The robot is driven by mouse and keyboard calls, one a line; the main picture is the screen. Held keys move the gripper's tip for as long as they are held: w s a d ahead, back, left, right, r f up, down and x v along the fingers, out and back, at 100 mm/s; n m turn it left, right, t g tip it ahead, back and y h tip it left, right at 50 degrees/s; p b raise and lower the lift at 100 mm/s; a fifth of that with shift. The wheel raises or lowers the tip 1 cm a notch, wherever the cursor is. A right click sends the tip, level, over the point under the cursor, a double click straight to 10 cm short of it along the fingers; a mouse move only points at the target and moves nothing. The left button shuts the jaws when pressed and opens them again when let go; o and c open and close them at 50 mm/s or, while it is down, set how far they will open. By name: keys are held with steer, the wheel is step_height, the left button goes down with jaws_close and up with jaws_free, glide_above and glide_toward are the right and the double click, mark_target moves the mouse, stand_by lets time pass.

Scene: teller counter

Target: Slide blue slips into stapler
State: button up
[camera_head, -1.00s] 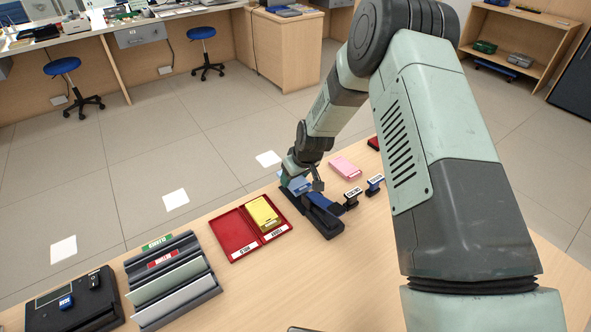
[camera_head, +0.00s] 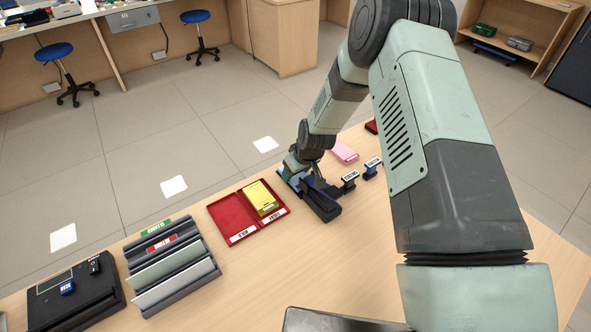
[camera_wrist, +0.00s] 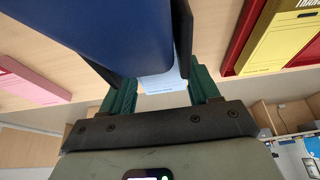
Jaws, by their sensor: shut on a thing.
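The dark blue stapler (camera_head: 322,197) stands on the counter near its far edge, right of the red tray. In the wrist view the stapler (camera_wrist: 95,30) fills the upper middle. The light blue slips (camera_wrist: 163,78) sit between the green fingers of my gripper (camera_wrist: 160,95), which is shut on them. Their far end goes out of sight behind the stapler, so I cannot tell how deep they reach into its mouth. In the head view my gripper (camera_head: 298,170) is low at the stapler's far end, and the slips are mostly hidden.
A red tray (camera_head: 222,214) with a yellow pad (camera_head: 261,197) lies left of the stapler. Two stamps (camera_head: 349,181) stand to its right, and a pink pad (camera_head: 344,151) lies behind. A grey slip rack (camera_head: 170,262) stands at left.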

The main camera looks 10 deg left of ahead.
steer(key=shift+s+d, duration=0.75)
stand_by(0.7)
steer(key=o, duration=1.2)
steer(key=shift+r, duration=3.5)
